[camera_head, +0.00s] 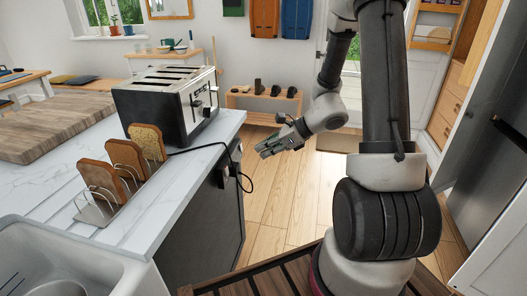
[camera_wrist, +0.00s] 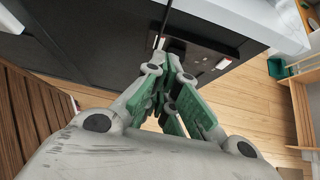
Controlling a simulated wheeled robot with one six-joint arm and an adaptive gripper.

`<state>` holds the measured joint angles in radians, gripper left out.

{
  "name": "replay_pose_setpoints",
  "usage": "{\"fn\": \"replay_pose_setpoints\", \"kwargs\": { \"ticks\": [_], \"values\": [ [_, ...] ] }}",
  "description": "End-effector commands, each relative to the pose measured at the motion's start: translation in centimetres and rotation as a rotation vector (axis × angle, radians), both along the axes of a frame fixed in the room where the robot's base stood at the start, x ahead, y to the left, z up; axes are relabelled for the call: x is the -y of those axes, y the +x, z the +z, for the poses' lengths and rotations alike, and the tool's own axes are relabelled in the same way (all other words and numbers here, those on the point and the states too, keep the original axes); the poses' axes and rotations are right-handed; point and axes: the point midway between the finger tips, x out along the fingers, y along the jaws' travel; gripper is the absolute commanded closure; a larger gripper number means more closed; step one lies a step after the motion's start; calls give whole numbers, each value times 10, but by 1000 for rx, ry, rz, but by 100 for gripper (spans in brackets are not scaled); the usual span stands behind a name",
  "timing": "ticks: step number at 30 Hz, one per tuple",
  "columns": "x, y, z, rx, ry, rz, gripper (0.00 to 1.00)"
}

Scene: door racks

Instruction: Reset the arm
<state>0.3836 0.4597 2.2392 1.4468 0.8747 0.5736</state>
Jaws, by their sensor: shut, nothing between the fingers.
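My arm stands at the right of the head view, bent, with its wrist reaching left. My gripper (camera_head: 264,151) hangs in free air to the right of the counter, above the wooden floor. In the wrist view my gripper (camera_wrist: 172,65) shows its green-sided fingers drawn together at the tips. It is shut and holds nothing. It does not appear to touch anything.
A marble counter (camera_head: 180,180) carries a toaster (camera_head: 165,105), a rack with toast slices (camera_head: 122,155) and a wooden board (camera_head: 50,128). A sink (camera_head: 60,265) is at the lower left. A low shoe bench (camera_head: 262,103) stands behind. Open floor (camera_head: 290,200) lies beside the counter.

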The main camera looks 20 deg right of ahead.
Motion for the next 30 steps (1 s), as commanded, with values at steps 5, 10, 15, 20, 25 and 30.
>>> {"fn": "replay_pose_setpoints", "kwargs": {
  "ticks": [5, 10, 15, 20, 25, 30],
  "values": [
    [0, 0, 0, 0, 0, 0, 100],
    [-1, -5, -1, 42, -38, 74, 100],
    [3, -62, -12, 84, -147, 383, 100],
    [16, -120, 13, 196, -308, 768, 100],
    [38, -166, 50, 317, -503, 1154, 100],
    [67, -202, 97, 426, -752, 1529, 100]
  ]
}}
